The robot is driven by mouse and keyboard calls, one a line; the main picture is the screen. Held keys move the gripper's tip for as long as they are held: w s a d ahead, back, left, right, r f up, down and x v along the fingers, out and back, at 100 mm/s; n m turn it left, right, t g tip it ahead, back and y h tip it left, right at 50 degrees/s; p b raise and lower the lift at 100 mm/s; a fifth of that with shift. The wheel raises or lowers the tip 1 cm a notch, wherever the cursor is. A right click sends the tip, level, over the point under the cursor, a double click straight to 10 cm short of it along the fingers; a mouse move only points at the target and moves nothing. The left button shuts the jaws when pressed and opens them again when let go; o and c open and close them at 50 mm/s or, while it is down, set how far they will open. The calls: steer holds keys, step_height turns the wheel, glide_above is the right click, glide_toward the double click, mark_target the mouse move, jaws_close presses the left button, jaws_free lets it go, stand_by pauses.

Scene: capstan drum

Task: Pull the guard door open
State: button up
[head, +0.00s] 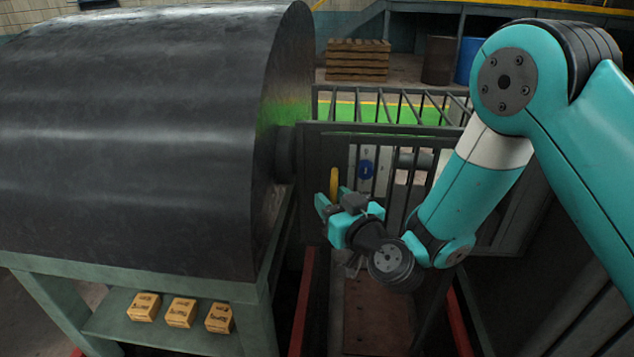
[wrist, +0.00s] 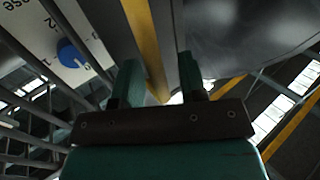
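The guard door (head: 312,160) is a dark grey barred panel beside the large drum, and it looks closed. An upright yellow handle (head: 333,182) stands near its left edge. My gripper (head: 333,200) is in front of the handle with its teal fingers apart. In the wrist view the yellow handle (wrist: 142,40) runs between the two open fingers of my gripper (wrist: 158,68), nearer the left one. I see a gap to the right finger; contact with the left finger cannot be told. The handle's lower part is hidden by my gripper.
The dark drum (head: 140,130) fills the left on a green frame (head: 190,287) with small boxes (head: 180,312) on its shelf. Behind the bars is a panel with a blue knob (head: 366,169). Pallets (head: 357,60) and barrels (head: 440,60) stand far back.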

steer(key=shift+w+a+r, duration=0.15)
steer(key=shift+w+a, duration=0.05)
steer(key=shift+d, duration=0.1)
steer(key=shift+d, duration=0.1)
jaws_close()
steer(key=shift+f, duration=0.2)
